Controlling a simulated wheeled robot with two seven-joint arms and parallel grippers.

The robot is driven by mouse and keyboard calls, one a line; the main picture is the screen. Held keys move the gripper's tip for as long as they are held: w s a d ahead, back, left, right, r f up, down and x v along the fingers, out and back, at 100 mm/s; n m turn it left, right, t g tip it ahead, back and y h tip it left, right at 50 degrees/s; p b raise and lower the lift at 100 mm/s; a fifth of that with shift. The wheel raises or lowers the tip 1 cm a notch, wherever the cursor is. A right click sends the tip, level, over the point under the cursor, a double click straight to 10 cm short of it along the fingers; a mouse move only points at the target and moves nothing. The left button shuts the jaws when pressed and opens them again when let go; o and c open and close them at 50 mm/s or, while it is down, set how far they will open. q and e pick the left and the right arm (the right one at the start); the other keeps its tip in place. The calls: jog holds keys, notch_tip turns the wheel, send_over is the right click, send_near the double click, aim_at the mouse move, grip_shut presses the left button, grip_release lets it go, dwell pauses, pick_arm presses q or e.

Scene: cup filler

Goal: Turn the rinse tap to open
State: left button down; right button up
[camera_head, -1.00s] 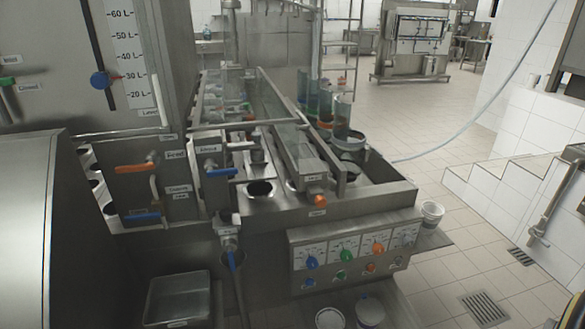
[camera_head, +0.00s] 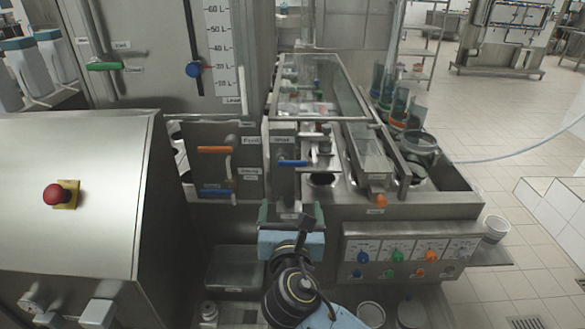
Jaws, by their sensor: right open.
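A tap with a blue lever (camera_head: 293,163) sits on the front panel, under a label that seems to read Rinse but is blurred. Its lever points sideways to the right. My right gripper (camera_head: 291,213) is below it, with its two greenish fingers spread apart and nothing visibly held between them. The gripper and its light-blue body (camera_head: 291,244) cover the spot on the machine's front below the panel, so a lower tap there is mostly hidden. I cannot tell whether the fingers touch anything. My left gripper is not in view.
An orange lever (camera_head: 214,149) and a lower blue lever (camera_head: 215,191) are to the left. A steel housing with a red button (camera_head: 53,194) fills the left. A knob panel (camera_head: 397,256) is at right. A steel tray (camera_head: 235,268) lies low.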

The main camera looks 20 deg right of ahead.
aim_at(293, 163)
jog(key=shift+t, duration=0.3)
jog(key=x, duration=0.4)
jog(key=r+x, duration=0.1)
jog(key=x, duration=0.3)
jog(key=r+x, duration=0.1)
jog(key=x, duration=0.4)
jog(key=shift+d+r, duration=0.2)
jog(key=shift+d, duration=0.05)
jog(key=c, duration=1)
